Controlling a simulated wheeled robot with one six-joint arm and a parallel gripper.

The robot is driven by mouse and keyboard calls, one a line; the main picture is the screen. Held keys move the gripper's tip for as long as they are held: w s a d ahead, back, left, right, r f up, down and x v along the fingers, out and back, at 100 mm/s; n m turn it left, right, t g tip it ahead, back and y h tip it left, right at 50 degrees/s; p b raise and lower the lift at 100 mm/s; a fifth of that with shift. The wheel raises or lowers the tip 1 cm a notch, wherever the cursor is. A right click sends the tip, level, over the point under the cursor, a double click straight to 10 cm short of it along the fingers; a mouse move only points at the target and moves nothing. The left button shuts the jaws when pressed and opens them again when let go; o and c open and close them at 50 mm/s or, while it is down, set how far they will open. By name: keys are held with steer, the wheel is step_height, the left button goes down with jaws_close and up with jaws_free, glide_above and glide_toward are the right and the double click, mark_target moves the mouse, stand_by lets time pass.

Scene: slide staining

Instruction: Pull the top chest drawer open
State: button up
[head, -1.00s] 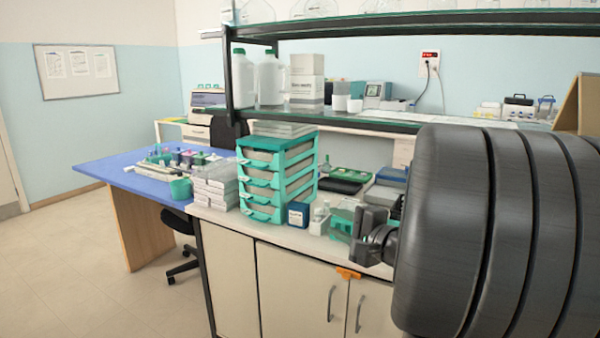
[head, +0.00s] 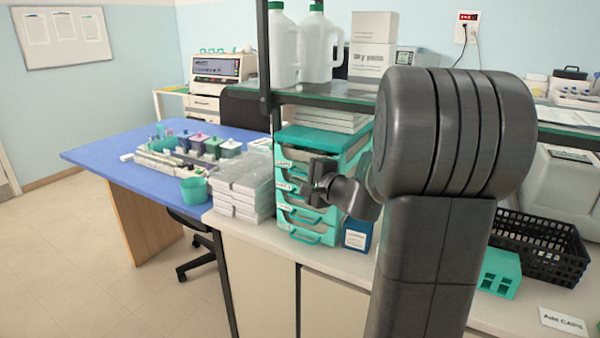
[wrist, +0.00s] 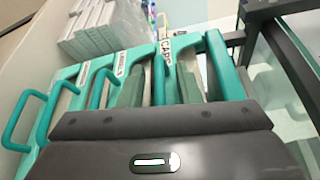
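The teal chest of drawers (head: 310,138) stands on the white counter, its drawers stacked one above another. Its top drawer (head: 288,163) appears closed, with a white label on its front. My gripper (head: 316,184) is in front of the chest's right part, near the upper drawers, and covers part of them.
White boxes (head: 243,185) are stacked left of the chest, and a blue box (head: 357,233) stands at its right. A glass shelf (head: 345,92) with a dark post (head: 264,60) is overhead. A black basket (head: 545,243) is at right.

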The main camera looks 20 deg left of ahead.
jaws_close()
steer(key=shift+f, duration=0.1)
steer(key=s+a+b, duration=0.1)
steer(key=s+b, duration=0.5)
steer(key=s, duration=1.1)
steer(key=shift+s+a+f, duration=0.15)
steer(key=shift+s, duration=0.2)
